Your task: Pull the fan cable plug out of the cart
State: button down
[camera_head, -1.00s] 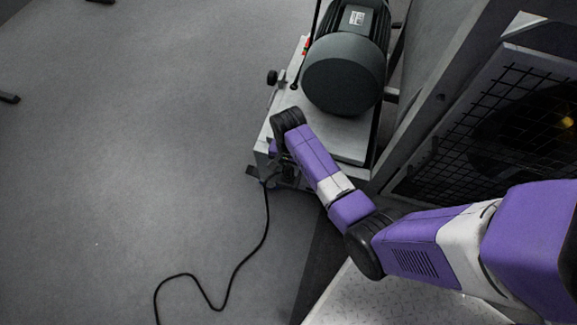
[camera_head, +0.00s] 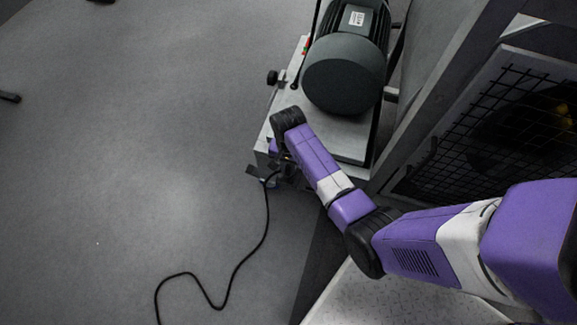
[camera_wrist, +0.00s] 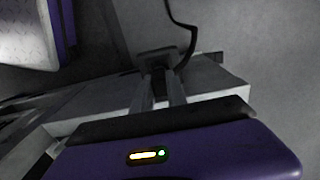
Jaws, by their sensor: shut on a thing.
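The cart (camera_head: 345,150) stands at upper centre in the head view, with a large dark motor (camera_head: 345,75) on its top. The black fan cable (camera_head: 241,264) runs from the cart's near end down across the floor. In the wrist view, the two fingers of my gripper (camera_wrist: 162,86) are shut on the dark plug (camera_wrist: 157,56), and the cable (camera_wrist: 190,40) leads away from it. The cart's pale edge (camera_wrist: 205,78) shows beside the fingers. Whether the plug still sits in its socket cannot be told. In the head view my wrist hides most of the gripper and plug.
A cabinet with a black wire-mesh guard (camera_head: 500,130) over a fan stands to the right, close to my arm. A black knob (camera_head: 272,77) sticks out at the cart's left side.

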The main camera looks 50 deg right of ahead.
aim_at(288, 166)
jog(key=shift+r+p, duration=0.6)
jog(key=shift+p, duration=0.1)
dwell(0.4)
jog(key=shift+r+p, duration=2)
jog(key=shift+p, duration=0.25)
